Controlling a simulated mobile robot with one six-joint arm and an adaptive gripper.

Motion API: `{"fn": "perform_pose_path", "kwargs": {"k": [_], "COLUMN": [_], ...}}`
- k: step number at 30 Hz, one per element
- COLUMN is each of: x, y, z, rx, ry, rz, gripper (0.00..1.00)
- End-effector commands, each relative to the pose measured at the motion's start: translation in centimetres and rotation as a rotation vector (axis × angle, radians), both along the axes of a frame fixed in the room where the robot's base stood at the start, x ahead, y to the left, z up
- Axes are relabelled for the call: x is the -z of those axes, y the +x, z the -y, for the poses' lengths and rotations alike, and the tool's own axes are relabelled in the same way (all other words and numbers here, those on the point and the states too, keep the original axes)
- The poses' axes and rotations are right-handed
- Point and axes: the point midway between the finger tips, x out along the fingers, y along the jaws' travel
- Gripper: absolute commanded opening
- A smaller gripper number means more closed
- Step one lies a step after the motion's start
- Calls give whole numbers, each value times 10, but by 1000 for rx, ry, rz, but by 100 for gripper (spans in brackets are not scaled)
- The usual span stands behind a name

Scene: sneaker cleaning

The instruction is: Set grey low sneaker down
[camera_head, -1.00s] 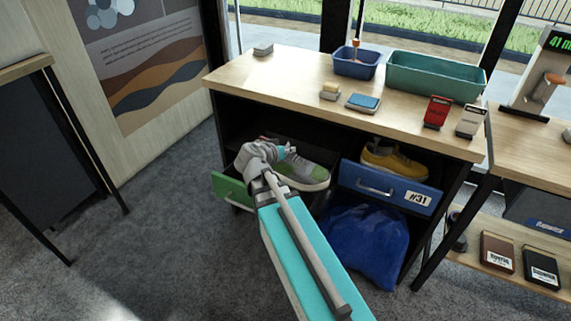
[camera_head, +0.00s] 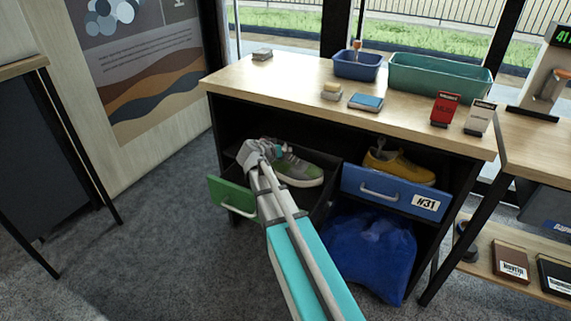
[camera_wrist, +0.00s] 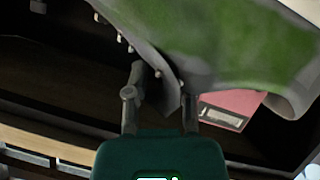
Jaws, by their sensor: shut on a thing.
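The grey low sneaker (camera_head: 300,172), with green patches on its side, is in or just above the pulled-out green-fronted drawer (camera_head: 231,196) at the left of the cabinet. Whether its sole touches the drawer floor cannot be told. My gripper (camera_head: 277,150) is at the sneaker's left end in the head view. In the wrist view my gripper (camera_wrist: 162,98) has a thin grey edge of the sneaker (camera_wrist: 235,45) between its fingers. Most of the drawer's inside is hidden by the sneaker and my arm.
The blue drawer (camera_head: 392,190) marked #31 holds a yellow sneaker (camera_head: 400,166), close to the right. A blue bag (camera_head: 370,250) lies below it. The wooden cabinet top (camera_head: 290,84) overhangs the drawers. A pink tag (camera_wrist: 238,103) shows beyond the sneaker in the wrist view.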

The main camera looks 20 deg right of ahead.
Motion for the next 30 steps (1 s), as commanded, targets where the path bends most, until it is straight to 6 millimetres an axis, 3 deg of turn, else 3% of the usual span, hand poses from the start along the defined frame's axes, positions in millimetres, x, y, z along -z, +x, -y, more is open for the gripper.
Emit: {"fn": "perform_pose_path", "kwargs": {"k": [17,30], "x": [7,40], "y": [5,12], "z": [3,5], "rx": [1,2], "ry": [-1,-1], "rz": [0,0], "gripper": [0,0]}}
